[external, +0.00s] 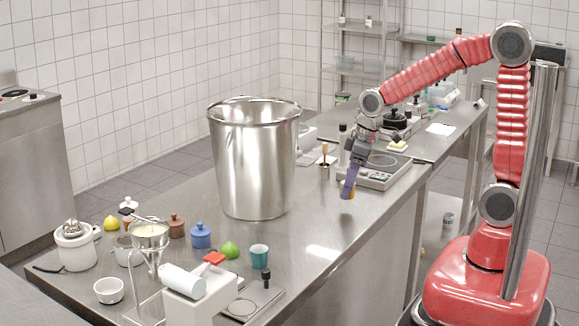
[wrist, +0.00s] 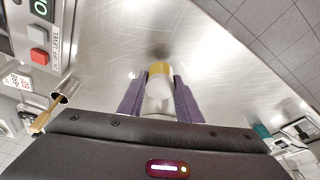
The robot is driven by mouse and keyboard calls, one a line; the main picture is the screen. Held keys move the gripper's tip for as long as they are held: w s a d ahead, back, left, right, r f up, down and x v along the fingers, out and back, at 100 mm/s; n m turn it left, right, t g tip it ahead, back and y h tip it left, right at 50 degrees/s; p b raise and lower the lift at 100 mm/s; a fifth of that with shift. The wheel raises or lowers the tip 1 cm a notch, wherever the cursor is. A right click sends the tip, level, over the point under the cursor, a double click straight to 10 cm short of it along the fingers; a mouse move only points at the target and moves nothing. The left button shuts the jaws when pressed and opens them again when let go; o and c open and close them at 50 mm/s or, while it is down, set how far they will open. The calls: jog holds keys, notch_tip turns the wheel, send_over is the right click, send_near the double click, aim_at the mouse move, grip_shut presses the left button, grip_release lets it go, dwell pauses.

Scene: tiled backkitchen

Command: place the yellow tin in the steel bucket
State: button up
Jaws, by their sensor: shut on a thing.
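The yellow tin (wrist: 160,69) sits between the two purple fingers of my gripper (wrist: 159,92) in the wrist view. Its yellow end shows beyond a pale side. In the external view the gripper (external: 348,186) points down beside the scale, over the steel table, and only a bit of yellow shows at its fingers. My gripper is shut on the tin. Whether the tin touches the table is hard to tell. The steel bucket (external: 254,165) stands upright on the table, left of my gripper, with its wide mouth open upward. Its inside bottom is hidden.
A scale (external: 375,172) stands right behind my gripper. A small steel cup with a wooden-handled tool (external: 324,163) stands between bucket and gripper. Jars, a teal cup (external: 259,256), a lime and a white device crowd the front. The table right of the bucket is mostly clear.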

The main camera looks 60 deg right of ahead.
aim_at(248, 164)
dwell(0.4)
jog(key=w+d+m, duration=0.1)
jog(key=w, duration=0.4)
jog(key=w+d+m, duration=0.2)
jog(key=w, duration=0.4)
jog(key=w+d+m+h, duration=0.1)
jog(key=w, duration=0.4)
jog(key=shift+w+d+r, duration=0.2)
jog(key=shift+d, duration=0.15)
jog(key=w+d+r, duration=0.2)
jog(key=d+r, duration=0.1)
jog(key=r, duration=0.6)
jog(key=w+a+r+n+y, duration=0.1)
jog(key=a+r+n, duration=0.1)
jog(key=r, duration=0.7)
jog(key=w+a+r+n, duration=0.1)
jog(key=a+r+n, duration=0.1)
jog(key=r, duration=0.7)
jog(key=a+f+n+g, duration=0.1)
jog(key=a+f+n, duration=0.5)
jog(key=a, duration=0.1)
jog(key=w+a+f+n+g+y, duration=0.1)
jog(key=a+f+n, duration=0.5)
jog(key=a+f, duration=0.1)
jog(key=a+f+n+g, duration=0.2)
jog(key=a+f+n, duration=0.4)
jog(key=f, duration=0.1)
jog(key=shift+w+a+y, duration=0.15)
jog(key=shift+a+y, duration=0.25)
